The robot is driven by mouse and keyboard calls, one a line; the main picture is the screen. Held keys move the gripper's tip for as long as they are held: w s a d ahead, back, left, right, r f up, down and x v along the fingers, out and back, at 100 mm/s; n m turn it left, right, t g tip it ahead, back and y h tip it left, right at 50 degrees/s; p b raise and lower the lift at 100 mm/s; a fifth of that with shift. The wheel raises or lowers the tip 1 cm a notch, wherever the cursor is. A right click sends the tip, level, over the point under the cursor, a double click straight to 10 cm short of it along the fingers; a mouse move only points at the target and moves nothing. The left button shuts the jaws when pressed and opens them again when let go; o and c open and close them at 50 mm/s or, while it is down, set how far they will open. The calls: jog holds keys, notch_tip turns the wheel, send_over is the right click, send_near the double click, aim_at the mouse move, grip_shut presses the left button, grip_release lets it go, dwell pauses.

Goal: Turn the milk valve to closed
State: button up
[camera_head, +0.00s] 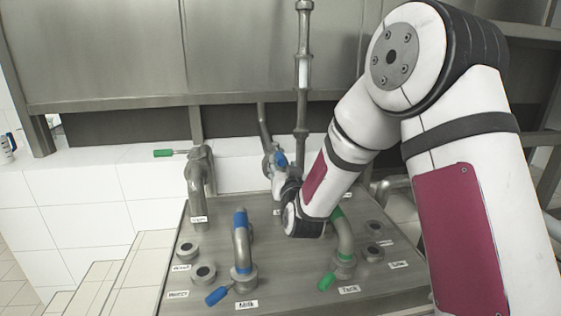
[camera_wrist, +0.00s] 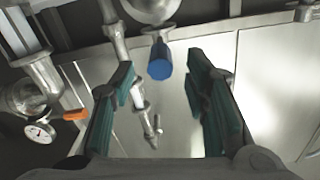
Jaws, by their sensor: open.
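A valve with a blue handle (camera_head: 281,158) sits on the pipework at the back centre, close beside my arm's end. In the wrist view a blue handle (camera_wrist: 160,62) hangs from a metal pipe ahead of my gripper (camera_wrist: 161,80). My gripper is open, with its dark green finger pads on either side of that handle in the picture; no contact shows. A second blue handle (camera_head: 216,296) is at the front left, at the foot of a blue-banded bent pipe (camera_head: 242,245), by a small label that seems to read "Milk". My arm largely hides my gripper in the head view.
A green-handled bent pipe (camera_head: 344,240) stands at the front right of the metal counter (camera_head: 275,262). Another green handle (camera_head: 163,153) points left at the back left. A vertical pipe (camera_head: 302,80) rises behind my wrist. In the wrist view a gauge (camera_wrist: 40,131) and orange handle (camera_wrist: 75,114) lie left.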

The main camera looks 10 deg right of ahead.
aim_at(282, 163)
jog(key=shift+w, duration=2.3)
grip_shut()
